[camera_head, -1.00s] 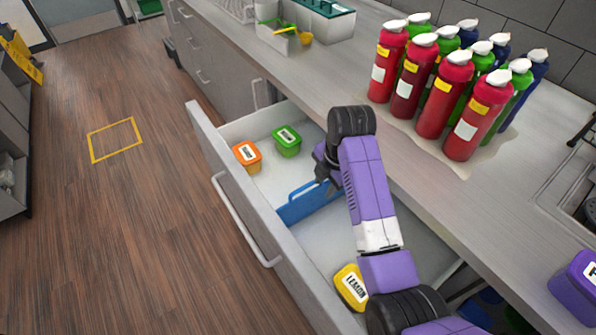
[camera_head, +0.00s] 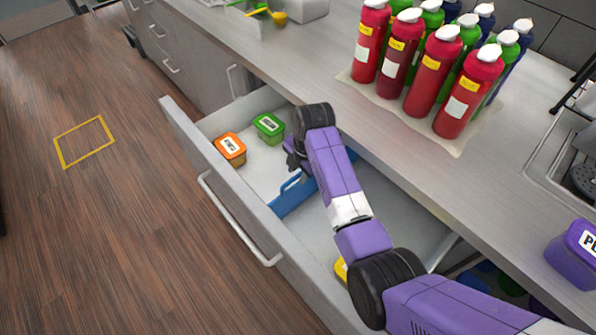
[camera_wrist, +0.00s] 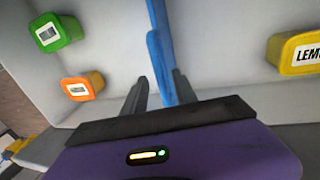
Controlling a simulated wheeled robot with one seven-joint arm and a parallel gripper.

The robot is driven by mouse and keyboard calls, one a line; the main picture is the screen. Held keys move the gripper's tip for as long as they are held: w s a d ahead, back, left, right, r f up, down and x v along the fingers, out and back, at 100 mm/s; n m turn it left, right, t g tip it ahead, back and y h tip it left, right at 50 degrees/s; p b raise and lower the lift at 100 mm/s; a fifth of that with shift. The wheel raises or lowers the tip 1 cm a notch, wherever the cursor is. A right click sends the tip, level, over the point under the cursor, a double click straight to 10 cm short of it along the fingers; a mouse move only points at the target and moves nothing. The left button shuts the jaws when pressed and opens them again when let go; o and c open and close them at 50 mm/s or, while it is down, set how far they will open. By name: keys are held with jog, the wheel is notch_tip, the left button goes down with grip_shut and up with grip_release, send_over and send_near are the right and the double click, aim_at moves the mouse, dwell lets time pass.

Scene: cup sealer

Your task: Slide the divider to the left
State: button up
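The blue divider (camera_head: 287,200) stands across the open drawer (camera_head: 180,112), with a raised handle loop on top. Orange (camera_head: 230,149) and green (camera_head: 268,128) tubs lie on its left side. A yellow lemon tub (camera_head: 341,270) lies on its right, mostly hidden by my arm. My gripper (camera_head: 296,163) is down in the drawer at the divider's far part. In the wrist view, my gripper (camera_wrist: 160,88) has its fingers apart, with the divider (camera_wrist: 158,52) running between them, close to the right finger. A gap shows on the left finger's side.
Several red, green and blue bottles (camera_head: 425,70) stand on a mat on the counter behind the drawer. A purple tub (camera_head: 575,252) is at the counter's right. The drawer floor between the tubs and the divider is clear.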

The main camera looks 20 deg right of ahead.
jog(key=shift+f, duration=0.25)
grip_shut()
jog(key=shift+w, duration=0.1)
dwell(1.2)
